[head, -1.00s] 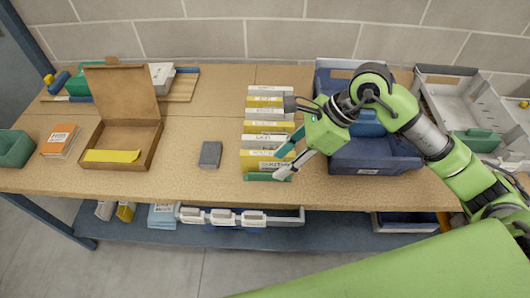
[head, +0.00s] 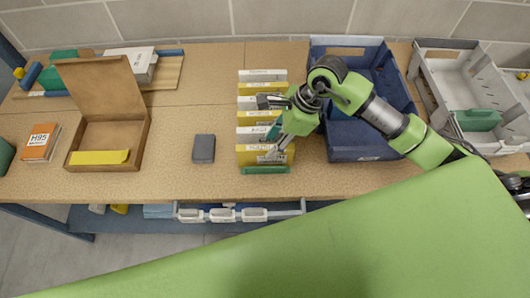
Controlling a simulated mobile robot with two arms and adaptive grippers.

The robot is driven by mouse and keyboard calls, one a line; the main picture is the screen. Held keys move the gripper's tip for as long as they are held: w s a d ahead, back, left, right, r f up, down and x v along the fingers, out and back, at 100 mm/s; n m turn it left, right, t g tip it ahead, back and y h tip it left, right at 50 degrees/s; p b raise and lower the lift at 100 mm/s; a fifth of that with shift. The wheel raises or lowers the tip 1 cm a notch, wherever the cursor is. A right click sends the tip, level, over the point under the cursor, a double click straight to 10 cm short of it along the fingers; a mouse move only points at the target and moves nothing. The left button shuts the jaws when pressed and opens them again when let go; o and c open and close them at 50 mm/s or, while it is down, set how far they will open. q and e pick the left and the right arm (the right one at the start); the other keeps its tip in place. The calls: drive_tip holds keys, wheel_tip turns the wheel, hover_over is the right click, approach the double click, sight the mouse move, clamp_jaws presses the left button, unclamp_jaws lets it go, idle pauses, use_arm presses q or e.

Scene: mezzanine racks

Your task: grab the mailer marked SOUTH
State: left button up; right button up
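A row of upright white and yellow mailers stands in a narrow green-ended holder (head: 265,170) on the bench. The front mailer (head: 250,155) is yellow with a white label; its lettering is too small and partly covered to read surely as SOUTH. My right gripper (head: 274,146) reaches in from the right over the front of this row. Its teal finger and grey finger look apart, close to the top of the front yellow mailer. I cannot tell whether they touch it. Another yellow mailer (head: 252,117) and white ones stand behind. My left gripper is not in view.
A blue bin (head: 355,153) stands right of the row, under my arm, with a grey tray (head: 438,88) beyond it. A dark grey block (head: 204,149) lies left of the row. An open cardboard box (head: 104,140) and an orange-covered stack (head: 41,142) are farther left.

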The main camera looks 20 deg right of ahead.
sight(269, 148)
drive_tip(key=shift+s+a+f+p, duration=0.1)
drive_tip(key=shift+a+f+p, duration=0.3)
drive_tip(key=shift+f+p, duration=0.2)
drive_tip(key=shift+a+f+p, duration=0.4)
drive_tip(key=shift+f+p, duration=0.15)
drive_tip(key=shift+p, duration=0.05)
drive_tip(key=shift+x, duration=1.05)
drive_tip(key=shift+f, duration=0.25)
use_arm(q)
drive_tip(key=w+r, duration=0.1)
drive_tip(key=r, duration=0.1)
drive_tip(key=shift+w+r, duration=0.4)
use_arm(e)
clamp_jaws()
